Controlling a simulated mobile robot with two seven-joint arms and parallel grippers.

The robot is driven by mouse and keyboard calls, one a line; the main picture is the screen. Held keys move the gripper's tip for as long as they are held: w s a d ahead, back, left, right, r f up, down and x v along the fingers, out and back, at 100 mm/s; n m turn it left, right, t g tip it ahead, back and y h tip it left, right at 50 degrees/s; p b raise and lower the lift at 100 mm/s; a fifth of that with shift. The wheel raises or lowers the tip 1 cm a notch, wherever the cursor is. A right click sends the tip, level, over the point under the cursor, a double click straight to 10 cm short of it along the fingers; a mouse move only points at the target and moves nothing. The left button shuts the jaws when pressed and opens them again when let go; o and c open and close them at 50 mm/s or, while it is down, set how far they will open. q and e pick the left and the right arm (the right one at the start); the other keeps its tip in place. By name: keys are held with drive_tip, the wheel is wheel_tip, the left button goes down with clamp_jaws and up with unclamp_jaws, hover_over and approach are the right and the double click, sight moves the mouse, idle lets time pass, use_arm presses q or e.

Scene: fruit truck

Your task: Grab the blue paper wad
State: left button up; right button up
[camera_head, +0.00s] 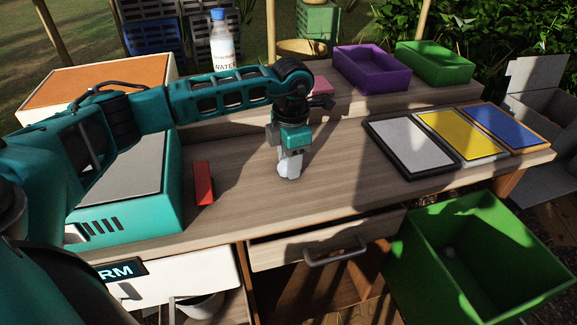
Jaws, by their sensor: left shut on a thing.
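My left arm reaches across from the left, and its gripper (289,160) points down over the middle of the wooden counter (340,180). The gripper is shut on a small pale, whitish wad (289,171), held between the fingertips at or just above the counter top. In this light the wad looks white to greyish, and I cannot tell a clear blue. My right gripper is not in view.
A red block (203,184) stands left of the gripper beside a teal machine (135,205). Grey, yellow and blue panels (420,145) lie at right. A green bin (420,245) stands below the counter's front right. A water bottle (222,45) and purple crate (372,75) are behind.

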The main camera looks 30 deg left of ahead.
use_arm(q)
drive_tip(key=shift+c, duration=0.6)
drive_tip(key=shift+r, duration=0.1)
